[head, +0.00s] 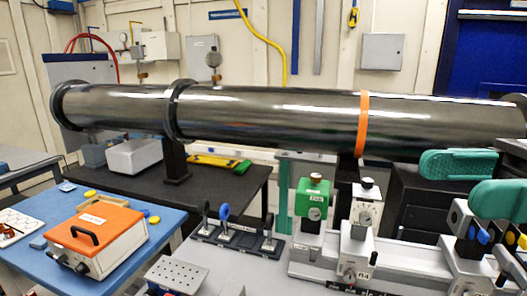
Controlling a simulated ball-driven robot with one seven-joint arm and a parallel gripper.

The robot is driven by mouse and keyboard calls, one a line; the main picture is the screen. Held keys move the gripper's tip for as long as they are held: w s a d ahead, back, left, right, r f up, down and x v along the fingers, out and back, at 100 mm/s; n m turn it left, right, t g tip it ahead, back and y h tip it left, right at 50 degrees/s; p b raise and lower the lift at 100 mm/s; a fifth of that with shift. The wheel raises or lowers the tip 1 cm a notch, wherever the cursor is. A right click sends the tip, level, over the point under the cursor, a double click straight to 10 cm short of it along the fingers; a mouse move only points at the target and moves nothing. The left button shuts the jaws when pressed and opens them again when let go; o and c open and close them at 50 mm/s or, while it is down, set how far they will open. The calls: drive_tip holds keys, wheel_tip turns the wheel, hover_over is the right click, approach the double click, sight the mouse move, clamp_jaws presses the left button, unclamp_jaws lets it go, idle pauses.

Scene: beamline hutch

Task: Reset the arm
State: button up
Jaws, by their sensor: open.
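My gripper (446,181) is at the right edge of the head view. Its two teal, rounded fingers point left and stand apart, with nothing seen between them. They show in front of the right end of the long dark pipe and above the right part of the instrument bench. The rest of my arm is outside the picture.
A grey bench (225,265) carries a green-topped device (313,197), white stages and small lens mounts. A blue table (60,212) at left holds an orange-lidded box (97,237). The long pipe (275,118) with an orange band crosses behind, above a black table (225,190).

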drive_tip(key=w+f+m+t+h+b, duration=0.1)
drive_tip(key=w+f+m+t, duration=0.25)
drive_tip(key=f, duration=0.55)
drive_tip(key=w+f+m+t+h+b, duration=0.1)
drive_tip(key=w+f+m+t, duration=0.1)
drive_tip(key=w+f+m, duration=0.5)
wheel_tip(320, 180, down, 19)
drive_tip(key=s+m+t+h+b, duration=0.1)
drive_tip(key=s+m+h+b, duration=0.15)
drive_tip(key=h, duration=0.25)
drive_tip(key=s+d+f+m+g+h+b, duration=0.1)
drive_tip(key=s+f+h, duration=0.15)
drive_tip(key=f, duration=0.45)
drive_tip(key=s+d+f+m+h, duration=0.1)
drive_tip(key=s+f+m, duration=0.1)
drive_tip(key=s+f, duration=0.35)
drive_tip(key=s+d+f+m+g+h+b, duration=0.1)
drive_tip(key=s+d+f+h, duration=0.1)
drive_tip(key=f, duration=0.6)
drive_tip(key=s+d+f+g+h, duration=0.2)
drive_tip(key=s+f, duration=0.2)
drive_tip(key=s, duration=0.3)
drive_tip(key=s+d+f+g+h+b, duration=0.1)
drive_tip(key=s+d+f+g+h, duration=0.1)
drive_tip(key=s+f, duration=0.3)
drive_tip(key=s+d+h, duration=0.1)
drive_tip(key=s, duration=0.1)
drive_tip(key=shift+s+d+m+h+b, duration=0.3)
drive_tip(key=shift+s+d+m+h, duration=0.05)
drive_tip(key=shift+s+m, duration=0.05)
